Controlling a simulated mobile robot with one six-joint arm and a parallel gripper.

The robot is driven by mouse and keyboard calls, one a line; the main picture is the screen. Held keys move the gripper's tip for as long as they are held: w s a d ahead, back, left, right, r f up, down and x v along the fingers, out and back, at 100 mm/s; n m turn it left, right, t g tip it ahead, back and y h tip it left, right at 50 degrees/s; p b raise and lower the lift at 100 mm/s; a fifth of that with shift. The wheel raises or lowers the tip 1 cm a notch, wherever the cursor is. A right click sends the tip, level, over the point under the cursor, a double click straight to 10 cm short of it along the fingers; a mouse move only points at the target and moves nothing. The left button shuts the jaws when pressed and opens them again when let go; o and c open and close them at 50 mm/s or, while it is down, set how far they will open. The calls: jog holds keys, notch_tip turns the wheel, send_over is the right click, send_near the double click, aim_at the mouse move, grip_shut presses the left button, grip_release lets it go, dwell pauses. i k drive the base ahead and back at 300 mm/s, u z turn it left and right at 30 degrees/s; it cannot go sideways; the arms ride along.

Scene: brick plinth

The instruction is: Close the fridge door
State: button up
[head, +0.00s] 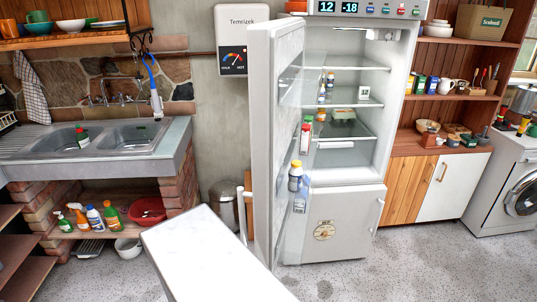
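The fridge (343,218) stands in the middle of the head view, with a blue-lit display on top. Its tall upper door (262,130) is wide open, swung out toward me on the left side and seen nearly edge-on. Bottles and jars sit in the racks on the door's inner face. The shelves inside (345,68) are exposed and hold a few small items. The lower fridge door, with a round sticker, looks shut. A pale curved bar (242,215), perhaps the door handle, shows at the door's left. My gripper is not in view.
A white flat-topped block (205,262) fills the lower middle, close to the open door's bottom; I cannot tell what it is. A bin (224,203) stands left of the door. The sink counter (95,150) is at left. Speckled floor (410,268) is clear at front right.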

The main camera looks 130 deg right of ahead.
aim_at(276, 49)
jog(key=u, duration=0.6)
jog(key=k, duration=0.15)
jog(key=z, duration=3.15)
jog(key=k, duration=0.25)
jog(key=z, duration=2.1)
